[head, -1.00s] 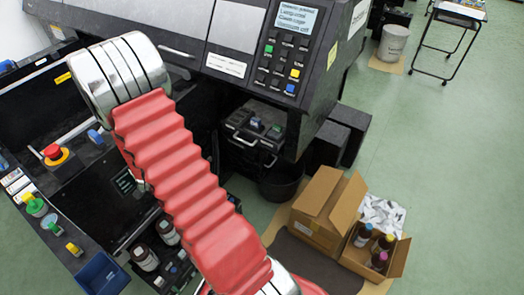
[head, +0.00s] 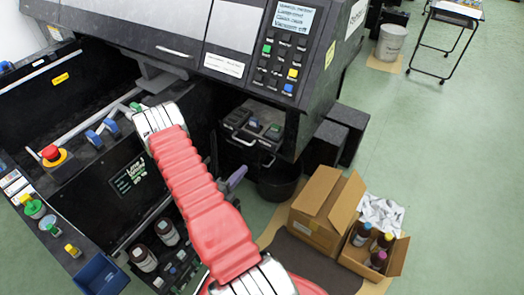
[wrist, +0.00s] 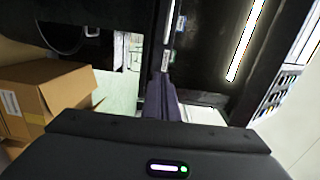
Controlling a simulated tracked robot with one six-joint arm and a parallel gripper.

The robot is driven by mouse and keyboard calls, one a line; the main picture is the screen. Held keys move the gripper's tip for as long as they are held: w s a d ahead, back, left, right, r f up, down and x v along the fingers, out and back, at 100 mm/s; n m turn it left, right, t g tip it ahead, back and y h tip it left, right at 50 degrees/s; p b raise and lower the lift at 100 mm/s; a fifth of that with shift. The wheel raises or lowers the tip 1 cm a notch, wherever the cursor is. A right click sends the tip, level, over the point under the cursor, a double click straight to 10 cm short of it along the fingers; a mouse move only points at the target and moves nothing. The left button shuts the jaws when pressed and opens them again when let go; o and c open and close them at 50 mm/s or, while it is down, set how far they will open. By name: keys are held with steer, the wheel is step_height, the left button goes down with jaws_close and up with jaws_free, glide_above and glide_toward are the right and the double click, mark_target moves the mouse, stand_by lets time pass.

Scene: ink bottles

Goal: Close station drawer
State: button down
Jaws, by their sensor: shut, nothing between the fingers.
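My gripper (head: 237,177) shows as a small purple-grey piece beside the red-sleeved arm, in front of the dark machine. In the wrist view its purple fingers (wrist: 163,98) are together and empty, close to a dark panel (wrist: 205,45); I cannot tell whether they touch it. A dark lower compartment (head: 185,280) at the lower left holds several brown bottles (head: 145,258) with white labels. It looks like the station drawer standing open, but my arm hides its right side, so how far out it is cannot be told.
A cardboard box (head: 318,213) and an open carton (head: 385,252) with bottles stand on the floor to the right. A dark bin (head: 280,184) is under the machine. A red stop button (head: 51,153) sits on the left console. Green floor (head: 440,180) at right is clear.

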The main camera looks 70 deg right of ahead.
mark_target(266, 145)
steer(key=shift+s+a, duration=0.1)
steer(key=shift+s, duration=0.3)
steer(key=d, duration=0.4)
steer(key=s+d, duration=0.1)
steer(key=d, duration=0.4)
steer(key=s+d, duration=0.1)
steer(key=d, duration=0.4)
steer(key=shift+s, duration=0.1)
